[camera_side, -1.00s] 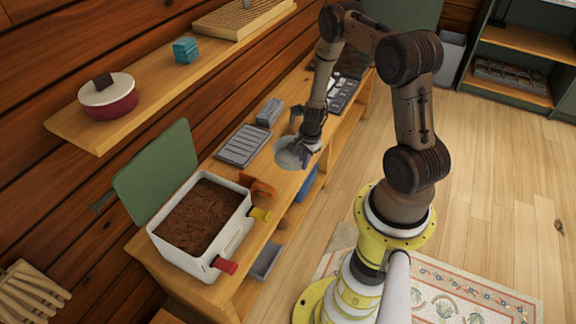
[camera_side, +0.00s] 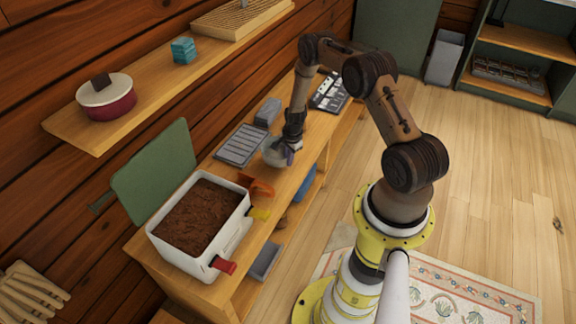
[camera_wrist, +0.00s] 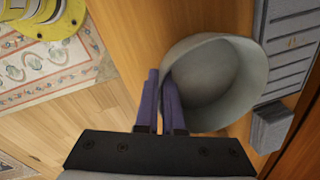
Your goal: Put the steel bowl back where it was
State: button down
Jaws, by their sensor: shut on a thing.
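The steel bowl (camera_side: 274,154) is a grey round bowl over the wooden bench, close to the slotted grey tray. It also shows large in the wrist view (camera_wrist: 222,82), its opening facing partly toward the camera. My gripper (camera_side: 289,147) is shut on the bowl's rim at its right side in the side view. In the wrist view the purple fingers (camera_wrist: 161,103) pinch the near left edge of the bowl. The underside of the bowl is hidden, so I cannot tell whether it touches the bench.
The slotted grey tray (camera_side: 241,146) and a grey block (camera_side: 267,112) lie along the wall side. A white bin of soil (camera_side: 234,231) with an orange piece (camera_side: 261,188) beside it stands nearer the camera. A shelf (camera_side: 151,89) overhangs at left.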

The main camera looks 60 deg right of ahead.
jog(key=shift+w+d+f, duration=0.15)
jog(key=shift+f, duration=1.5)
jog(key=c, duration=1)
grip_release()
jog(key=shift+f, duration=0.1)
